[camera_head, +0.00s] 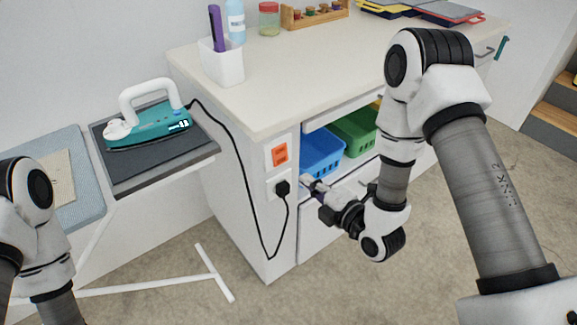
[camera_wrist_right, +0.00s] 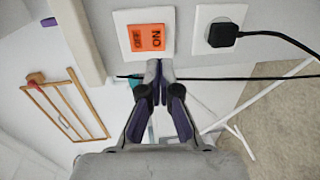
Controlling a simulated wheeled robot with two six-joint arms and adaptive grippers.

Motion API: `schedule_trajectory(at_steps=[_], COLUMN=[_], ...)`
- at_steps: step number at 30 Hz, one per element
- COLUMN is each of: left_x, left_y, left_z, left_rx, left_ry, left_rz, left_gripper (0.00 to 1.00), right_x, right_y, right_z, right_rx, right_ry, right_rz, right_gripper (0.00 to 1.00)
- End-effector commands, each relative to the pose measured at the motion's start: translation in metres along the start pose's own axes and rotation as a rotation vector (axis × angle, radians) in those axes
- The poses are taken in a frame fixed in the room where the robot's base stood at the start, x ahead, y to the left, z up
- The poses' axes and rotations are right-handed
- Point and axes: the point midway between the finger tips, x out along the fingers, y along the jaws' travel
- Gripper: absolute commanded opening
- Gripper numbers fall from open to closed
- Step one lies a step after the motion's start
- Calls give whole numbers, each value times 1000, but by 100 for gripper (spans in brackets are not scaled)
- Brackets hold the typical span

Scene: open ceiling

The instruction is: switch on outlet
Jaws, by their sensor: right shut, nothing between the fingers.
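The outlet switch, an orange rocker (camera_head: 280,154) on a white plate, is on the side panel of the white cabinet. It also shows in the right wrist view (camera_wrist_right: 147,37), with dark lettering on it. A socket with a black plug (camera_head: 283,188) in it is just below; the plug also shows in the right wrist view (camera_wrist_right: 222,35). My right gripper (camera_head: 308,182) is shut and empty, to the right of the plug in the head view. In the right wrist view its fingertips (camera_wrist_right: 159,64) show just beneath the switch plate; contact cannot be told. My left gripper is out of view.
Blue (camera_head: 321,153) and green (camera_head: 355,132) bins sit in the cabinet beside my right gripper. The cabinet top (camera_head: 270,85) is partly clear.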

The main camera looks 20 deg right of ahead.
Motion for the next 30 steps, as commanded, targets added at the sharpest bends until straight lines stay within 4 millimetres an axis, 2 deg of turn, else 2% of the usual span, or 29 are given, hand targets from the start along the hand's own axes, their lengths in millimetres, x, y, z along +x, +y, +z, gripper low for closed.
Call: schedule_trajectory(at_steps=[6, 12, 30], left_x=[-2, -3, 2], left_y=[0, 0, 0], left_z=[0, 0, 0], left_rx=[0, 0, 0], left_ry=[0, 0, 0], left_rz=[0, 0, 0], left_gripper=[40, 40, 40], right_x=[48, 75, 86], right_y=[1, 0, -2], right_z=[-1, 0, 0], right_rx=[-2, 0, 1], right_ry=[1, 0, -1], right_rz=[3, 1, 0], right_gripper=[0, 0, 0])
